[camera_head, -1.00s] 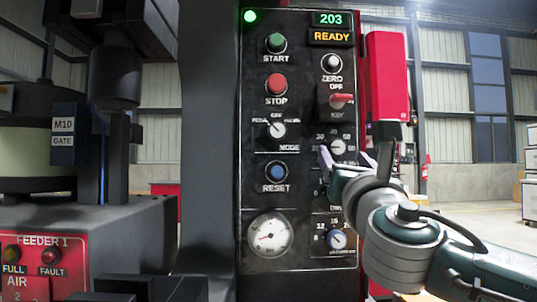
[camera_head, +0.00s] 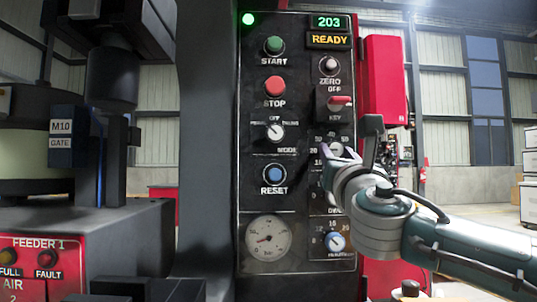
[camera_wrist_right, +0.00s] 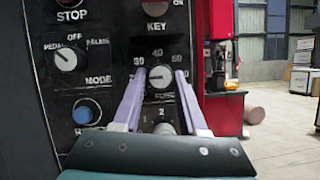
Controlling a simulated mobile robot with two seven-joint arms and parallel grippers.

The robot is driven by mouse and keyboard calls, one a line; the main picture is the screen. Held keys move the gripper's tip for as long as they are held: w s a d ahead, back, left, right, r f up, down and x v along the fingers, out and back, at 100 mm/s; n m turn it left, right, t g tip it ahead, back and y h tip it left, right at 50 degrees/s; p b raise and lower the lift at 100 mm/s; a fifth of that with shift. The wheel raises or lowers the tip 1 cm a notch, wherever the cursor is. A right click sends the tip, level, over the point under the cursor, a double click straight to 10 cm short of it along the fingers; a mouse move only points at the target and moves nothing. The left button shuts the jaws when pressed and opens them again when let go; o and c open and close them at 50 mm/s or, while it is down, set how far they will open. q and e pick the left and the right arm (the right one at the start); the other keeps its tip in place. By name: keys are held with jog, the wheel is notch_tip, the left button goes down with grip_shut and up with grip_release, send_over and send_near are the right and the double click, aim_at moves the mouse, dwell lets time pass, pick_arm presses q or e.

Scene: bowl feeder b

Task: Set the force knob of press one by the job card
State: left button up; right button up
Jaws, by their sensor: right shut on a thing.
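The force knob (camera_wrist_right: 160,77) of the press panel (camera_head: 255,190) is a pale round knob with a scale of numbers and the word FORCE below it, partly covered. My right gripper (camera_wrist_right: 160,74) has its two lilac fingers on either side of this knob and is shut on it. In the head view my right gripper (camera_head: 339,152) is at the panel's right column, below the key switch, and its fingers partly hide the knob. The knob's exact pointer setting is hard to read. No job card can be made out. My left gripper is not in view.
Near the gripper are the red-handled key switch (camera_head: 340,101), the mode knob (camera_head: 275,132), the blue reset button (camera_head: 275,174) and a lower dial (camera_head: 335,242). A pressure gauge (camera_head: 267,240) is at lower left. The display (camera_head: 329,22) reads 203, with READY below. A red box (camera_head: 384,78) is right.

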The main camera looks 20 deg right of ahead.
grip_shut()
jog(key=m+h, duration=0.1)
jog(key=m, duration=0.1)
jog(key=shift+m+g+b, duration=0.35)
jog(key=shift+m+g, duration=0.05)
jog(key=m+g+h, duration=0.1)
jog(key=m, duration=0.2)
jog(key=shift+a+h, duration=0.15)
jog(key=shift+h, duration=0.15)
jog(key=shift+r+m+g+h, duration=0.1)
jog(key=shift+m+g+h, duration=0.35)
jog(key=shift+m, duration=1)
jog(key=shift+r+m+g+h, duration=0.15)
jog(key=shift+m+g, duration=0.5)
jog(key=shift+m, duration=0.8)
jog(key=shift+f, duration=0.1)
